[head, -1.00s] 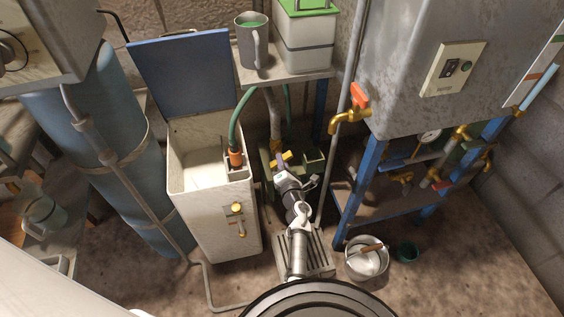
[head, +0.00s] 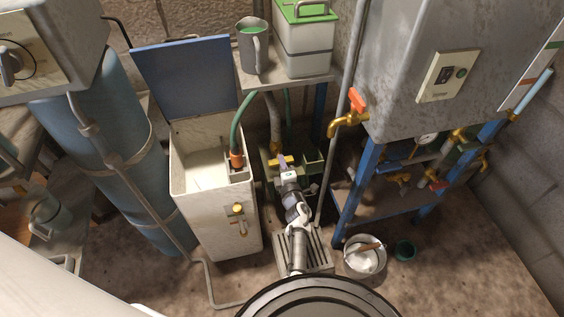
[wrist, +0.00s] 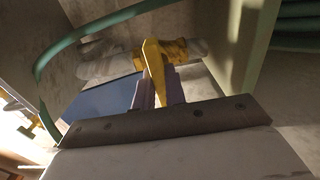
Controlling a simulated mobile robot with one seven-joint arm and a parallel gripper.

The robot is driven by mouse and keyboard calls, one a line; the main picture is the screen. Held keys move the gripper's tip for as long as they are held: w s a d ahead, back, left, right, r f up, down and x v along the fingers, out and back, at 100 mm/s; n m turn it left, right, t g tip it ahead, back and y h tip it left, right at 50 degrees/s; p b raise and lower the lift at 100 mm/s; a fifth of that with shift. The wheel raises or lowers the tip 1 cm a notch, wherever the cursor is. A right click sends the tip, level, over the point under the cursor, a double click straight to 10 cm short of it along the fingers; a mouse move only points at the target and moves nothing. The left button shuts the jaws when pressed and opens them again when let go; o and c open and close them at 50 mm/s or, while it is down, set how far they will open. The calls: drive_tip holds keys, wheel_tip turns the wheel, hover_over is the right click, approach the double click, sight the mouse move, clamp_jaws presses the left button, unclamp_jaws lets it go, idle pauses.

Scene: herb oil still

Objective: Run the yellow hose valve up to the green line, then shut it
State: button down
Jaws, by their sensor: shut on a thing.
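The yellow hose valve (head: 275,162) sits low beside the white tank, under the shelf. In the wrist view its yellow body (wrist: 177,50) joins pale grey hose ends, and its yellow lever (wrist: 152,62) points toward me. My gripper (head: 285,170) reaches the valve from the front. In the wrist view my gripper (wrist: 158,90) is shut on the lever, one finger on each side. The white open-topped tank (head: 215,222) stands left of the valve. A green hose (head: 240,118) enters it at an orange fitting (head: 236,159). I cannot make out a green line or a water level in the tank.
A blue lid (head: 190,75) stands open behind the tank. The shelf (head: 290,84) above holds a grey jug (head: 251,52) and a green-lidded container (head: 303,45). A blue stand (head: 344,215) is on the right, with a bucket (head: 364,258) on the floor before it.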

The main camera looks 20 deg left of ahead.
drive_tip(key=shift+m, duration=0.4)
drive_tip(key=c, duration=1.5)
unclamp_jaws()
drive_tip(key=shift+o, duration=0.2)
drive_tip(key=p+v, duration=0.1)
drive_tip(key=v, duration=1.3)
